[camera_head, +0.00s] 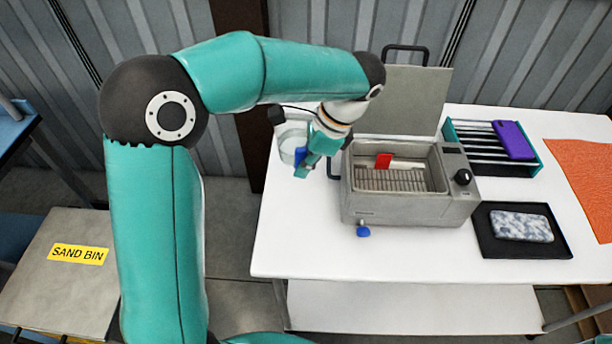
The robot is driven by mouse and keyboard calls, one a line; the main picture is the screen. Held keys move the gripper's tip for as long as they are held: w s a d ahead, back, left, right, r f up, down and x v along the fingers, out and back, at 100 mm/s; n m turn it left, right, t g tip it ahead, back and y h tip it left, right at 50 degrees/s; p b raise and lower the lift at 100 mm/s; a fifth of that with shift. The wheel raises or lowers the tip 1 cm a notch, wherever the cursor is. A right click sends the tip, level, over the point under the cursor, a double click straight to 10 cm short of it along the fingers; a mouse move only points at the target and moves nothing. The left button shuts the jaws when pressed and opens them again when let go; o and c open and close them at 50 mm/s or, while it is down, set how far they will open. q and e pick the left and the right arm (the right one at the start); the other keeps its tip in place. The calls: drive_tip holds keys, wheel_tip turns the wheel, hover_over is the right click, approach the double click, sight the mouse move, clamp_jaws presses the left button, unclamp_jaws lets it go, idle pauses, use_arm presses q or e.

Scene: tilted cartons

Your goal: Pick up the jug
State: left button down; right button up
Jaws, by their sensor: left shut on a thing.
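The jug (289,146) looks pale and clear. It is at the left part of the white table, left of a grey metal bath, and is partly hidden behind my left gripper. My left arm reaches over from the left, and my left gripper (304,168) is shut on the jug at its near right side. I cannot tell whether the jug rests on the table or is lifted. My right gripper is not in view.
A slotted rack (470,150) with a purple case (514,140), a black tray (490,240) with a speckled case (521,226), and an orange mat (585,180) lie to the right. The front left tabletop is clear.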

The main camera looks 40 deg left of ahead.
sight(302, 145)
use_arm(q)
drive_tip(key=shift+r, duration=3.25)
drive_tip(key=shift+w+d, duration=0.1)
